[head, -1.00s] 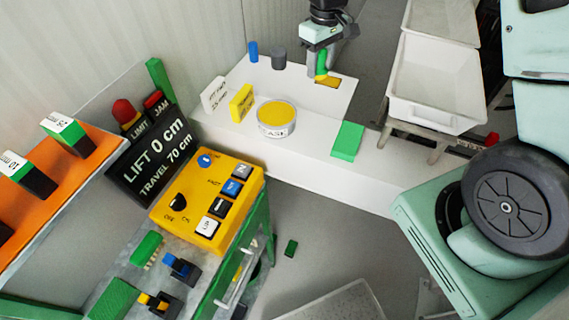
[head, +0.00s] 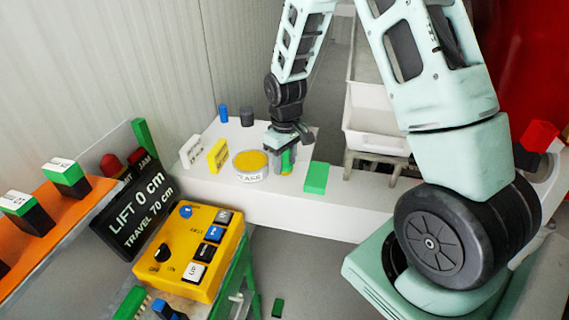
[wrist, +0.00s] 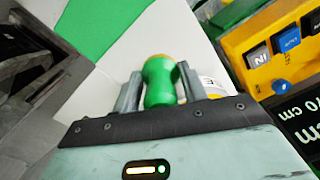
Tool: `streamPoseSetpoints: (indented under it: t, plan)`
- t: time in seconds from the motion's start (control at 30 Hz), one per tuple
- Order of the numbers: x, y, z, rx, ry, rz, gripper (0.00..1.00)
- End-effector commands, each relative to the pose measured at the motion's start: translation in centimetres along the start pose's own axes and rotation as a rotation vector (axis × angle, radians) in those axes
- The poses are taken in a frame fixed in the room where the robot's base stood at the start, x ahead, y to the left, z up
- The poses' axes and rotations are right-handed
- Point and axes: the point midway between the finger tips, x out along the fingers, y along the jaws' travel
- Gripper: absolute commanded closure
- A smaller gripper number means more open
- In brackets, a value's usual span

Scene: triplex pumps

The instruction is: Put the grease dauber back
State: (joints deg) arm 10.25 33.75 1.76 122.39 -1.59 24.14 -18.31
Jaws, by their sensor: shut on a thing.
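My gripper (head: 287,160) is shut on the grease dauber (head: 287,157), which has a green handle and a yellow end. In the wrist view the dauber (wrist: 160,84) is pinched between both fingers. The dauber is just right of the grease tin (head: 250,175) in the head view, a round white tin full of yellow grease. Whether its lower end touches the white bench (head: 345,217) is unclear. A sliver of the tin shows behind the right finger in the wrist view (wrist: 212,88).
A green block (head: 316,177) lies right of the dauber. A yellow block (head: 218,156), a white sign (head: 192,152), a blue cylinder (head: 223,113) and a grey cylinder (head: 247,117) stand left and behind. A white tray (head: 375,132) is at the right. A yellow control box (head: 190,250) is in front.

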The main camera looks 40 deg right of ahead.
Motion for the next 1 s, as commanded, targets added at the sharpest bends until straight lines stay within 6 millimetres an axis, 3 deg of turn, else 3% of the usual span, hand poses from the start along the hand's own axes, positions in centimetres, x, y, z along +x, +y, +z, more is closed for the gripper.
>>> streamPoseSetpoints:
  t: [0.17, 0.57, 0.6, 0.63, 1.0]
  plan:
    - [1.6, 0.0, 0.0, 0.000, 0.000, 0.000, 0.83]
    - [2.3, 0.0, 0.0, 0.000, 0.001, 0.000, 0.83]
    - [2.1, 0.0, 0.0, 0.000, 0.001, 0.000, 0.47]
    - [2.1, 0.0, 0.0, 0.000, 0.001, 0.000, 0.38]
    - [1.6, 0.0, 0.0, 0.000, 0.001, 0.001, 0.36]
